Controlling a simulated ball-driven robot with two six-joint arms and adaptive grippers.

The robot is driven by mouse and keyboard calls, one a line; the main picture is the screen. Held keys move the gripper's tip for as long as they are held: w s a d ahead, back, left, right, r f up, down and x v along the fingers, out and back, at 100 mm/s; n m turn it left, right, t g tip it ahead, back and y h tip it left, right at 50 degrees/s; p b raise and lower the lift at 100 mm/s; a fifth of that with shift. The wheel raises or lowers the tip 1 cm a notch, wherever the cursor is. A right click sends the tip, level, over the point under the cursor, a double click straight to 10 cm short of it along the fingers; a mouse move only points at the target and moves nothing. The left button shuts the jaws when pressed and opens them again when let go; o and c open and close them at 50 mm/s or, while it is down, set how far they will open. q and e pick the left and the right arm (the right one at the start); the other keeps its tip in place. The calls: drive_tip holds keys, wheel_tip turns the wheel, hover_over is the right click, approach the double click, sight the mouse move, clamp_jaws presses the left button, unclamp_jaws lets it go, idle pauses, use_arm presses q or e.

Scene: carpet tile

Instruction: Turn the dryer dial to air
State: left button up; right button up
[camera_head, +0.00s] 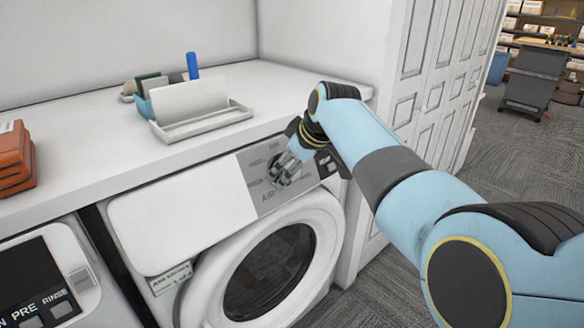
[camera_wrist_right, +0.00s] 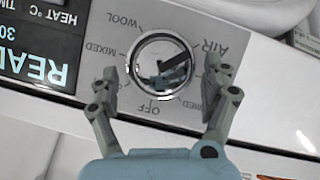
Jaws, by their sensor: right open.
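The dryer (camera_head: 190,225) is a white front-loader with a grey dial panel (camera_head: 255,165). In the right wrist view the round, shiny dial (camera_wrist_right: 160,66) sits on the panel, ringed by upside-down labels including WOOL, MIXED, OFF and AIR (camera_wrist_right: 209,49). Dark reflections cover the dial's face, so I cannot tell which label it points to. My right gripper (camera_wrist_right: 162,82) is open, with one finger on each side of the dial and visible gaps between them. In the head view the right gripper (camera_head: 284,170) is in front of the dial and mostly hides it. My left gripper is out of view.
A white counter (camera_head: 90,130) runs above the dryer and carries a tray (camera_head: 215,118) with cards and a blue item. Brown stacked items (camera_head: 14,158) lie at the left. A second machine (camera_head: 50,285) stands left of the dryer. Carpet floor (camera_head: 525,150) is open at right.

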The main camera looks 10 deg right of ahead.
wheel_tip(320, 180, up, 9)
idle(0.3)
drive_tip(key=s+d+f+m+g+h+b, duration=0.15)
drive_tip(key=s+f, duration=0.25)
drive_tip(key=f, duration=0.6)
drive_tip(key=s+d+f+m+y, duration=0.1)
drive_tip(key=s+d+f, duration=0.2)
drive_tip(key=f, duration=0.7)
drive_tip(key=s+d+f+m+g+h+b, duration=0.15)
drive_tip(key=s+d+f, duration=0.25)
drive_tip(key=s+f, duration=0.6)
drive_tip(key=s+d+f+m, duration=0.25)
drive_tip(key=s+f, duration=0.45)
drive_tip(key=f, duration=0.5)
drive_tip(key=s+d+f+m+g, duration=0.1)
drive_tip(key=s+d+f, duration=0.3)
drive_tip(key=s, duration=0.9)
drive_tip(key=s+d+f+m+h+b, duration=0.1)
drive_tip(key=s+d+f, duration=0.4)
drive_tip(key=s, duration=0.9)
drive_tip(key=s+d+f+m+g+h+b, duration=0.1)
drive_tip(key=s+d+f, duration=0.3)
drive_tip(key=s, duration=0.9)
wheel_tip(320, 180, down, 3)
drive_tip(key=shift+s+d+f+g, duration=0.1)
drive_tip(key=shift+s+d+g, duration=0.15)
drive_tip(key=shift+s+g, duration=0.1)
